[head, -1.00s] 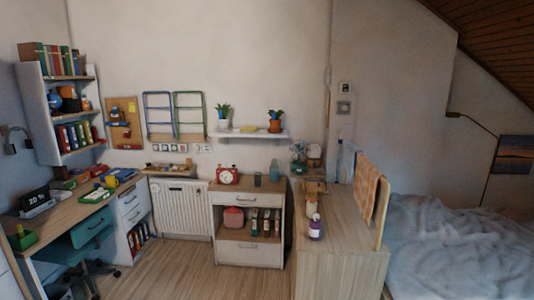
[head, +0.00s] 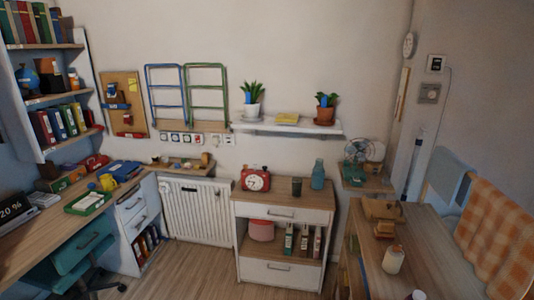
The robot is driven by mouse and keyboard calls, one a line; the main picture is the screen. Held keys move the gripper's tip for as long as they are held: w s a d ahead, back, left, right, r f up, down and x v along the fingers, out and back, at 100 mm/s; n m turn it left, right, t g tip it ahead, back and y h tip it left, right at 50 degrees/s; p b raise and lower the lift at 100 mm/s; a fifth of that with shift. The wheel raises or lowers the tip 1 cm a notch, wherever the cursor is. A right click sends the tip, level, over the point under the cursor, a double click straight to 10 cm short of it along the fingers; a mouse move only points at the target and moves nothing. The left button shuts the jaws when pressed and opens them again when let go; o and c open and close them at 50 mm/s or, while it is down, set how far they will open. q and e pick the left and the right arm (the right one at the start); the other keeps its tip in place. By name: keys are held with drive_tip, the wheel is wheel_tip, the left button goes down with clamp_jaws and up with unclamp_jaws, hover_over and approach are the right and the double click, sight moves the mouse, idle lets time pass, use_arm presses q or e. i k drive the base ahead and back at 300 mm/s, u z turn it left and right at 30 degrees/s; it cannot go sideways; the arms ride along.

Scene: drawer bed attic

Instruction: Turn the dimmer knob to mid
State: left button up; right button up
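A square grey wall plate (head: 429,93) with a rounder part in its middle is on the right wall; it looks like the dimmer, but its knob's setting is too small to read. A white panel with a dark face (head: 435,63) is just above it. A row of small white plates (head: 180,139) is on the back wall below the blue and green racks; I cannot tell whether one has a knob. Neither of my grippers is in view.
A wooden-topped cabinet (head: 400,273) with bottles stands at the right, below the wall plate, with an orange checked cloth (head: 494,235) beside it. A drawer unit (head: 284,213) and a radiator (head: 198,211) line the back wall. Wooden floor (head: 190,272) is clear in the middle.

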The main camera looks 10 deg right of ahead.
sight(431, 95)
drive_tip(key=i, duration=2.4)
drive_tip(key=z, duration=2.9)
